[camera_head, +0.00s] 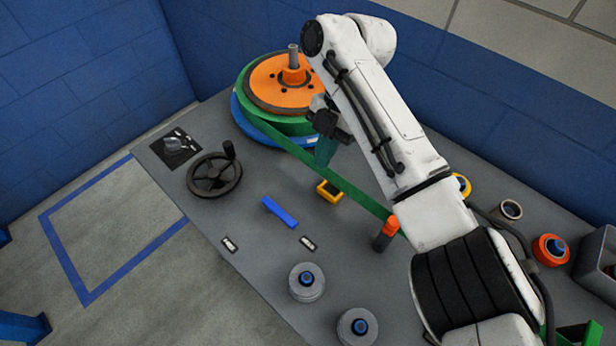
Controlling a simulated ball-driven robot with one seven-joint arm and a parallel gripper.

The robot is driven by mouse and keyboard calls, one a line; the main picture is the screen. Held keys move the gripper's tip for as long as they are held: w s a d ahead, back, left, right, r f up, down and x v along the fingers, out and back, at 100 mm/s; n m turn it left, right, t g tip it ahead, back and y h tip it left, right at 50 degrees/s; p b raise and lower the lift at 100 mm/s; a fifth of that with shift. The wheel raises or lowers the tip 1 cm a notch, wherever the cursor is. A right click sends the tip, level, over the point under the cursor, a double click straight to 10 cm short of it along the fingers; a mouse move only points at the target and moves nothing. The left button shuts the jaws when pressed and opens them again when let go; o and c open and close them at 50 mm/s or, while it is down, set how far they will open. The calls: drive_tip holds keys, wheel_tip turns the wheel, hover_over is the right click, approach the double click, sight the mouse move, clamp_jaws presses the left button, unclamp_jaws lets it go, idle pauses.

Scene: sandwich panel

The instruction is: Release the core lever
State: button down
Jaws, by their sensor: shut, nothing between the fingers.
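A large reel stands at the back of the grey table, with an orange disc (272,88) on top, a green layer (286,124) and a blue layer (250,130) below. An orange hub (293,75) with a grey post rises from the disc. I cannot tell for sure which part is the core lever. An orange-topped block (386,233) stands beside the green strip, and a blue bar (279,212) lies on the table. My gripper (325,150) is shut and empty, at the reel's right side, over the green strip; its tips are small and partly unclear.
A black handwheel (214,176) stands at the left edge. A green strip (360,196) runs from the reel under my arm. A yellow piece (328,191) sits beside it. Grey knobs (307,283) stand in front. My arm hides part of the right side. A grey bin (597,262) stands far right.

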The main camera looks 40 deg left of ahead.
sight(280, 216)
drive_tip(key=p+x, duration=0.2)
drive_tip(key=x, duration=0.7)
drive_tip(key=shift+d+f, duration=0.1)
drive_tip(key=s+p, duration=0.2)
drive_tip(key=s, duration=0.1)
drive_tip(key=shift+s, duration=0.55)
drive_tip(key=shift+a+f, duration=0.1)
drive_tip(key=shift+a, duration=0.15)
drive_tip(key=shift+s, duration=0.15)
drive_tip(key=shift+m, duration=0.3)
